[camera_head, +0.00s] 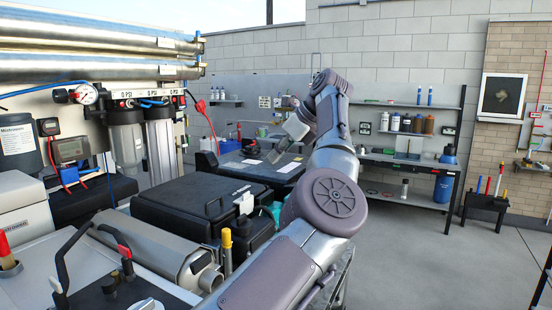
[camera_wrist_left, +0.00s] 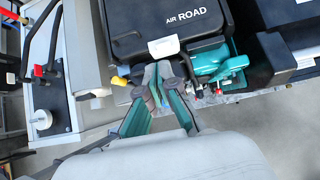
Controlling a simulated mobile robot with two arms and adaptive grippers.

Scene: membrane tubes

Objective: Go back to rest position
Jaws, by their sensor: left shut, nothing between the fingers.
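My left arm rises from the bottom of the head view, bends at the top and points down. The black case (camera_head: 195,205) also shows in the head view, left of my arm. My right gripper is in neither view.
Metallic membrane tubes (camera_head: 90,65) lie across the upper left above filter housings (camera_head: 160,145). A grey cylinder (camera_head: 165,255) lies at the lower left. Beside the case is a teal tool (camera_wrist_left: 222,63). Shelves (camera_head: 410,135) stand at the back. Open floor (camera_head: 440,270) is at the right.

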